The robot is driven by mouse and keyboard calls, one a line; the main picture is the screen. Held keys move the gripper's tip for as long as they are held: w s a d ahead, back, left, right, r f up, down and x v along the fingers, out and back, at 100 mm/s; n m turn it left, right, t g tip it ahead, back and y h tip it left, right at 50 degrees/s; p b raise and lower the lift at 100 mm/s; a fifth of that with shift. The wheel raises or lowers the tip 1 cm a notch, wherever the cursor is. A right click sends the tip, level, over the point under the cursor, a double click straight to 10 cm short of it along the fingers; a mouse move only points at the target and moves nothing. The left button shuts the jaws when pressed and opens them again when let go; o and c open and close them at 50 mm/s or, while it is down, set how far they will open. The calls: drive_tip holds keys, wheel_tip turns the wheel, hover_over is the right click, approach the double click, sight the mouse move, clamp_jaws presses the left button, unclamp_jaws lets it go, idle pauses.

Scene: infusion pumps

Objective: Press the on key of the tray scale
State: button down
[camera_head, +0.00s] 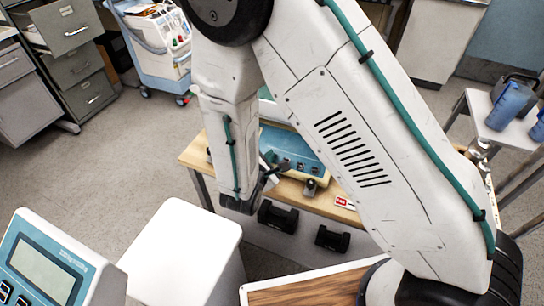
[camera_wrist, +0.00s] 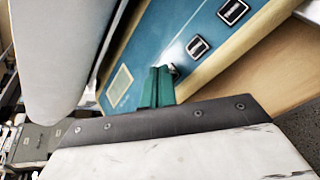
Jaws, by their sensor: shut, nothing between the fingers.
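A device with a cream body and blue front panel (camera_head: 298,151) stands on the wooden table; I take it for the tray scale. In the wrist view its blue panel (camera_wrist: 160,30) carries a small pale display (camera_wrist: 119,86) and a row of black keys, two of them clear (camera_wrist: 197,47). My gripper (camera_wrist: 158,70) is shut and empty, its teal fingers at the panel between display and keys. The fingertips partly cover a dark spot that may be another key. I cannot tell whether they touch. Key labels are unreadable. In the head view my arm hides part of the device.
Another blue-faced device with a grey display (camera_head: 43,270) stands at front left, beside a white block (camera_head: 180,250). Dark blocks (camera_head: 278,217) sit below the table's front edge. A small side table (camera_head: 500,118) holds blue jugs. A blue cart (camera_head: 160,35) and drawers stand behind.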

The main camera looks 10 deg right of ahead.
drive_tip(key=shift+f, duration=0.2)
idle(0.3)
drive_tip(key=shift+r, duration=0.15)
drive_tip(key=shift+s+r, duration=0.15)
drive_tip(key=shift+r, duration=0.3)
wheel_tip(320, 180, up, 6)
drive_tip(key=s+a, duration=0.1)
drive_tip(key=s, duration=0.1)
drive_tip(key=shift+a+f, duration=0.2)
idle(0.4)
